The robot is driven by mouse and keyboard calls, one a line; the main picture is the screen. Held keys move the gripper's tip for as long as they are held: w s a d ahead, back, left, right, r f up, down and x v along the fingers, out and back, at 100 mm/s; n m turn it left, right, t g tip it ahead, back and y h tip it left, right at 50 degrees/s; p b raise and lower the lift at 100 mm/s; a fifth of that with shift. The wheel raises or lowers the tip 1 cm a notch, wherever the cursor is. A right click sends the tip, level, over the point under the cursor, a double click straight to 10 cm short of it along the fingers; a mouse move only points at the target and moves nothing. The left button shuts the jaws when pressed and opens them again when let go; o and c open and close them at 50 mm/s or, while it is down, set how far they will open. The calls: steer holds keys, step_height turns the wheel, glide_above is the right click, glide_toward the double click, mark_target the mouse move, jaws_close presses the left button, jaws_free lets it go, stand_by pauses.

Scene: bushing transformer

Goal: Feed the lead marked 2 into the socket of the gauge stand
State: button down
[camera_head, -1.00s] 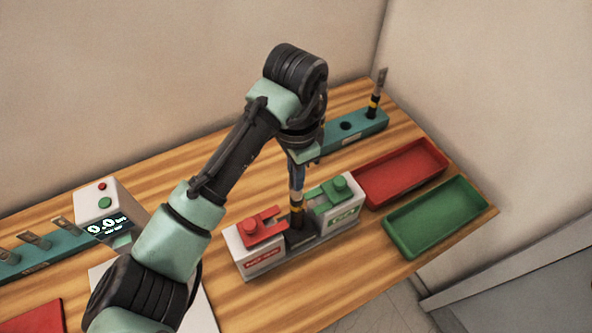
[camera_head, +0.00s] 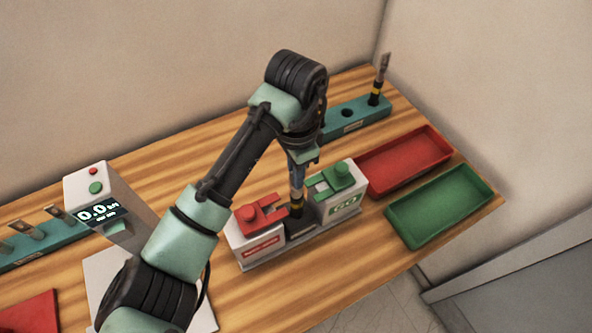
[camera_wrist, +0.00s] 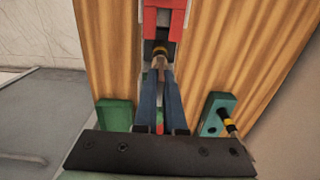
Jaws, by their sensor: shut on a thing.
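The gauge stand (camera_head: 262,262) is a pale block with a red NO-GO side and a green GO side. Between them is a dark socket block (camera_head: 300,225), which also shows in the wrist view (camera_wrist: 150,46). My gripper (camera_head: 297,168) points down over the stand, its blue fingers (camera_wrist: 160,77) shut on a lead (camera_head: 297,195) with black and yellow bands. The lead is about upright, its lower end at the dark block. I cannot tell how deep it sits, and no number on it is readable.
A teal rack (camera_head: 330,131) at the back right holds another banded lead (camera_head: 376,92) beside an empty hole. A red tray (camera_head: 445,160) and green tray (camera_head: 488,200) lie right of the stand. A white meter box (camera_head: 92,187) and another teal rack (camera_head: 28,258) are at left.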

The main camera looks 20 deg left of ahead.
steer(key=c, duration=0.9)
jaws_free()
steer(key=shift+r, duration=6.45)
